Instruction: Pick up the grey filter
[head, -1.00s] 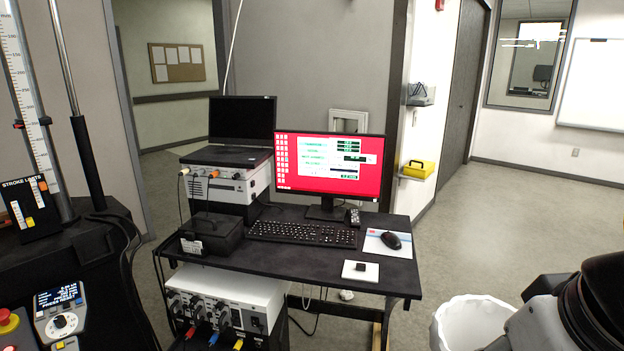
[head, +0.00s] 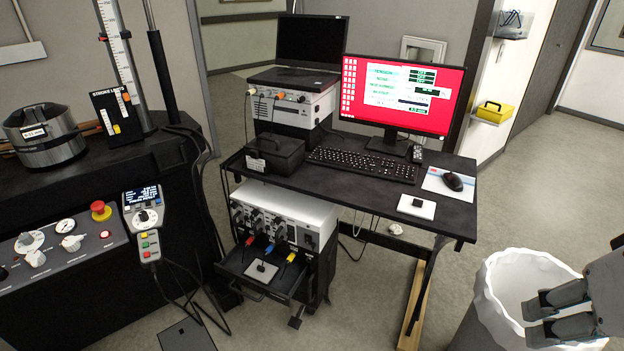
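No object is plainly recognisable as the grey filter. A small dark square piece (head: 417,202) lies on a white pad at the desk's front right. A similar small piece (head: 262,267) sits on the open drawer tray below the desk. Which of these, if either, is the filter I cannot tell. My gripper (head: 530,322) is at the lower right, in front of the white bin in the picture. Its two dark fingers point left and are apart, with nothing between them. It is well away from both pieces.
The black desk (head: 330,185) carries a monitor (head: 405,90), keyboard (head: 362,163), mouse (head: 453,181) and black box (head: 275,153). A white-lined bin (head: 490,300) stands right of it. A test machine with a round metal part (head: 45,138) is at left. Floor (head: 560,200) is clear at right.

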